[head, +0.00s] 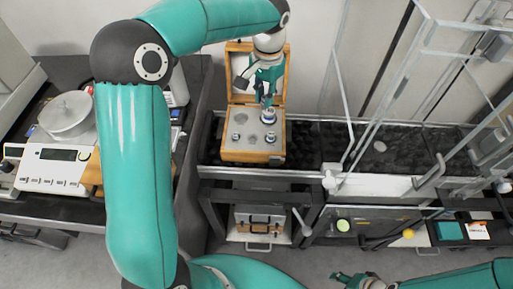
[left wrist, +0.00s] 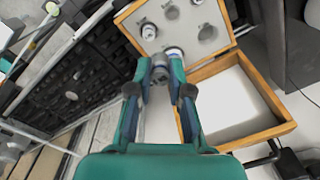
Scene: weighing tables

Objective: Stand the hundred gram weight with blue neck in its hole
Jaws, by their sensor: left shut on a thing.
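The wooden weight box (head: 253,158) stands open on the dark bench, its lid raised at the back. My left gripper (head: 267,99) reaches down into its back part, fingers shut on the weight with blue neck (head: 268,117). The weight looks upright at the back right of the holed plate (head: 251,128). Whether its base is fully in a hole cannot be told. In the left wrist view the fingertips (left wrist: 160,76) close around the weight's grey top (left wrist: 160,63). My right gripper (head: 352,281) is low at the bottom edge, its jaw opening unclear.
Smaller weights (head: 271,137) stand in the plate's front part, and an empty hole (head: 240,118) is at its back left. The open lid (left wrist: 238,98) rises close behind the gripper. A glass enclosure (head: 343,85) stands to the right, a balance (head: 54,165) to the left.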

